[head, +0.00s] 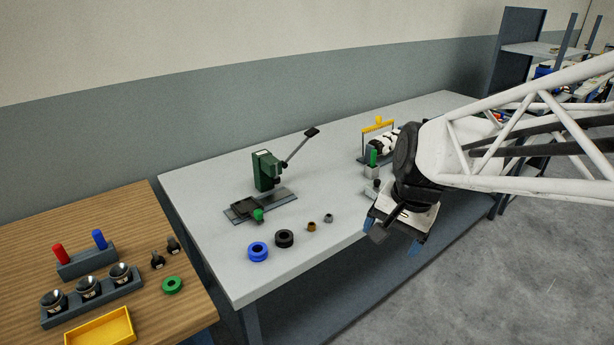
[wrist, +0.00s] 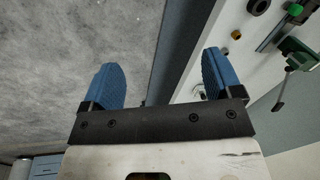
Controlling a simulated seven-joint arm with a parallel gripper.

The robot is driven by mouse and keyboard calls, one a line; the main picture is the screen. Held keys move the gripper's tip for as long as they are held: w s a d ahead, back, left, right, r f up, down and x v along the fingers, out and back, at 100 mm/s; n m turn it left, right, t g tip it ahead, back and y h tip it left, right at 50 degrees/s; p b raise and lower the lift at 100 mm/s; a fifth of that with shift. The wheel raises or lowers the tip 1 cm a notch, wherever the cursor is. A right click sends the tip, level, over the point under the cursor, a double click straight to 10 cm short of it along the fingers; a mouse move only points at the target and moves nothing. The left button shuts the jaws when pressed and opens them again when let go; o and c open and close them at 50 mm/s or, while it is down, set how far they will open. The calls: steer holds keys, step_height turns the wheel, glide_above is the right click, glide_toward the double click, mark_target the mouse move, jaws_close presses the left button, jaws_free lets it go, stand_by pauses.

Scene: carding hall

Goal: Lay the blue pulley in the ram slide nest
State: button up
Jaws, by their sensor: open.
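The blue pulley (head: 259,259) lies flat on the grey table, at the left of a row of small parts near the front edge. It does not show in the wrist view. A green press (head: 266,171) with a raised lever stands behind it; the wrist view also shows it (wrist: 298,55). At its foot is a grey slide (head: 281,203) with a dark nest-like part (head: 241,209) at its left end and a green knob (head: 258,214). The inside of the nest is too small to make out. My gripper (head: 392,237) is open and empty, right of these parts, by the table's front edge.
A black ring (head: 284,244), a brass bushing (head: 311,227) and a small grey part (head: 328,218) lie right of the pulley. A yellow-framed fixture (head: 378,128) stands behind my gripper. A wooden table (head: 120,225) at left holds racks, a green ring (head: 172,291) and a yellow tray (head: 127,339).

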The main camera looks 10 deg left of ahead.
steer(key=w+a+f+m+g+y, duration=0.15)
steer(key=w+a+f+m, duration=0.35)
steer(key=w+a, duration=0.7)
steer(key=m+g, duration=0.2)
steer(key=m, duration=0.2)
glide_toward(256, 252)
steer(key=shift+d+f+y, duration=0.3)
steer(key=shift+d+y, duration=0.05)
steer(key=shift+f, duration=0.1)
steer(key=shift+x, duration=1.15)
steer(key=shift+t, duration=0.25)
steer(key=shift+x, duration=2.65)
steer(key=shift+s+a, duration=0.1)
steer(key=shift+s, duration=0.05)
